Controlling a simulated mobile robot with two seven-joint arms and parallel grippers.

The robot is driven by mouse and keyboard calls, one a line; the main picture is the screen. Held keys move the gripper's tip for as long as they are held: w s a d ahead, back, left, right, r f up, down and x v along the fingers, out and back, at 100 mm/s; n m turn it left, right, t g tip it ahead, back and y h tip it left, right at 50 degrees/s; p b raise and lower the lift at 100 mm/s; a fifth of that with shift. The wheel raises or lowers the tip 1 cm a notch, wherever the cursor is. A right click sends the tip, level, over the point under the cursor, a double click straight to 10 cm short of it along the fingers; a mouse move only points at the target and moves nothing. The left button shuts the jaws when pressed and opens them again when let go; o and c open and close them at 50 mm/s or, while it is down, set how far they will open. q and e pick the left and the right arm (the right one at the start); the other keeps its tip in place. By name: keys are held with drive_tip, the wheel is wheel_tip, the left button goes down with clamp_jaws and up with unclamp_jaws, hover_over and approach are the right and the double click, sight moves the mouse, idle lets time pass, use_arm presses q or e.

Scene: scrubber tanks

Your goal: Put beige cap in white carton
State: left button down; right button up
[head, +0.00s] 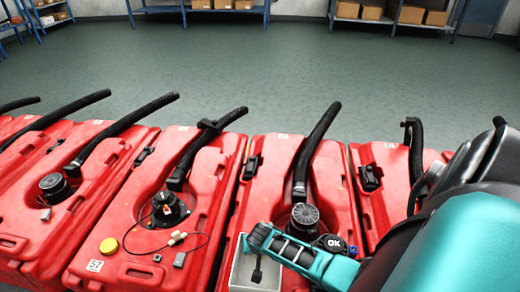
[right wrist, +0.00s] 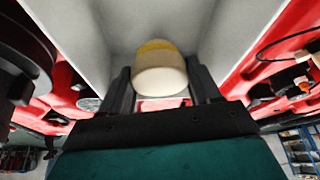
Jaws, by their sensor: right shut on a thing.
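The beige cap (right wrist: 160,74), pale with a yellowish band, sits between the two fingers of my right gripper (right wrist: 160,90) in the right wrist view. The gripper is shut on it. The white carton (right wrist: 235,45) surrounds it there, with pale walls on both sides and behind. In the head view the white carton (head: 238,272) stands at the bottom centre among the red tanks. My teal right arm reaches over it from the right, and the dark gripper end (head: 257,270) points down into the opening. The cap is hidden in the head view. My left gripper is not in view.
Red scrubber tanks with black hoses (head: 318,135) stand in a row. A yellow cap (head: 109,245) lies on one tank, near a black fitting (head: 168,209) with a cable. Open green floor (head: 250,65) and shelves with boxes (head: 375,12) lie beyond.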

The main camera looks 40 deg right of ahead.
wheel_tip(320, 180, down, 3)
drive_tip(key=shift+f+b, duration=0.15)
drive_tip(key=shift+b, duration=0.65)
drive_tip(key=shift+f, duration=0.35)
drive_tip(key=shift+f+b, duration=0.15)
drive_tip(key=shift+b, duration=0.15)
drive_tip(key=o, duration=1)
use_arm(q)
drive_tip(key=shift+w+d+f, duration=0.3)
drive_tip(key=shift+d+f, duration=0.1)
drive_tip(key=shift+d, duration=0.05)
use_arm(e)
drive_tip(key=shift+o, duration=0.2)
